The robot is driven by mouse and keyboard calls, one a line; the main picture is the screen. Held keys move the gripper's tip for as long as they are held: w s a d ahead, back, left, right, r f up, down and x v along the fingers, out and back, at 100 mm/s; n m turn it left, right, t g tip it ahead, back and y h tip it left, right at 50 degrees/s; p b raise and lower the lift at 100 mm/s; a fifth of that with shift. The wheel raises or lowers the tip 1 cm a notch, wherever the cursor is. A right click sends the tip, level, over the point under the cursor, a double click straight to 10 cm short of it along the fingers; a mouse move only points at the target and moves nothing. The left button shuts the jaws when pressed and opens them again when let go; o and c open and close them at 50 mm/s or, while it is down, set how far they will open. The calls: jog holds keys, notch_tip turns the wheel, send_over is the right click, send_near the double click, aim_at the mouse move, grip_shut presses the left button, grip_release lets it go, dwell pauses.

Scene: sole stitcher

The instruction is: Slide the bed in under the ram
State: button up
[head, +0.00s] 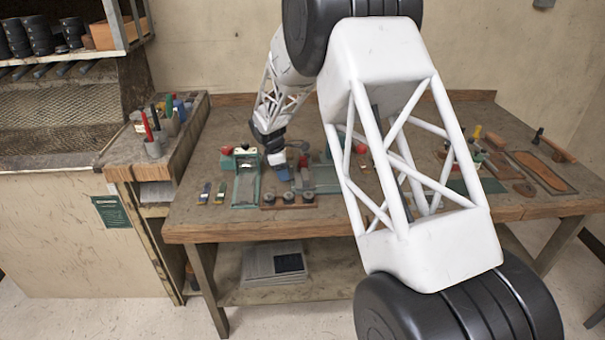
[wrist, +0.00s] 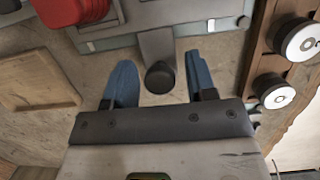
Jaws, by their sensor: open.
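My gripper (head: 282,170) is low over the workbench, just right of a green-framed machine (head: 240,192) in the head view. In the wrist view, my gripper (wrist: 160,82) has its two blue fingers apart, one on each side of a dark round knob (wrist: 160,77). The knob sits on the end of a grey tongue (wrist: 157,45) that joins a grey metal part (wrist: 205,12) at the top. The knob looks free of both fingers; I cannot tell how deep the fingers reach. Which part is the bed and which the ram is not clear.
A wooden rack with several dark spools (head: 290,197) lies close by at the bench's front; it edges the wrist view's right side (wrist: 257,50). A red part (wrist: 72,10) and a wooden board (wrist: 38,80) are at the wrist view's left. Small tools (head: 212,192) lie left of the machine.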

jog(key=c, duration=0.5)
